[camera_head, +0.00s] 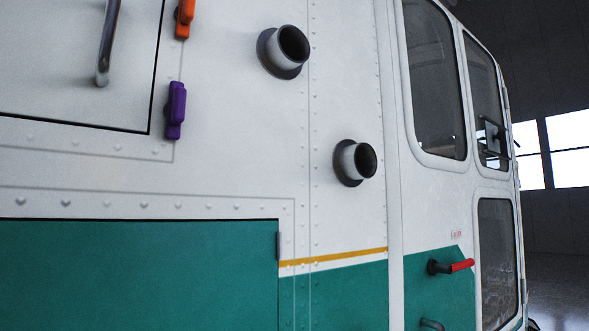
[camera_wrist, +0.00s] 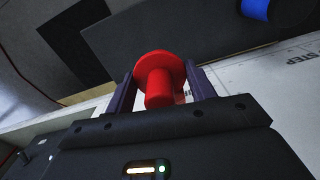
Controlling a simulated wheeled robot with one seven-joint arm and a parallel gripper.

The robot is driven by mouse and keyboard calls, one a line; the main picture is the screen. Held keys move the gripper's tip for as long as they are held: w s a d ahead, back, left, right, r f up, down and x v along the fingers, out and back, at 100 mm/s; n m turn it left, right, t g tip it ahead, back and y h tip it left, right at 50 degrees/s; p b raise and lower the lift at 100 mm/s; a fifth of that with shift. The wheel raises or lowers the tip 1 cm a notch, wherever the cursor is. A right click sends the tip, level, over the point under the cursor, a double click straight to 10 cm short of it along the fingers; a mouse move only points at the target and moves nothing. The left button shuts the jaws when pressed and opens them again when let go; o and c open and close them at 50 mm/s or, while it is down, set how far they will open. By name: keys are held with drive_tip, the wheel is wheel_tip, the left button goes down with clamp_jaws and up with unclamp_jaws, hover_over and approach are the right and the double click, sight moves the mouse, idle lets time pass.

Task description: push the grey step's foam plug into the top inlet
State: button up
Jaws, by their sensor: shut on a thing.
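The top inlet (camera_head: 291,45) is a short round pipe with a dark flange on the white helicopter side, upper middle of the head view. Its mouth looks dark and open. In the wrist view my gripper (camera_wrist: 162,76) is shut on a red plug (camera_wrist: 158,88), with a round flange and a thinner stub pointing toward the camera. Dark fingers stand on both sides of it. A dark grey surface (camera_wrist: 190,30) lies beyond the plug; I cannot tell for sure that it is the grey step. My gripper does not show in the head view, so its distance from the inlet cannot be told.
A lower inlet (camera_head: 357,161) sits below and right of the top one. Orange (camera_head: 184,18) and purple (camera_head: 176,110) latches edge a hatch at left. A red-tipped handle (camera_head: 452,266) sticks out at lower right.

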idle(0.6)
drive_tip(key=w+m, duration=0.1)
drive_tip(key=m, duration=0.1)
drive_tip(key=w+f+m, duration=0.1)
drive_tip(key=m, duration=0.2)
drive_tip(key=shift+w+m, duration=0.15)
drive_tip(key=shift+m, duration=0.25)
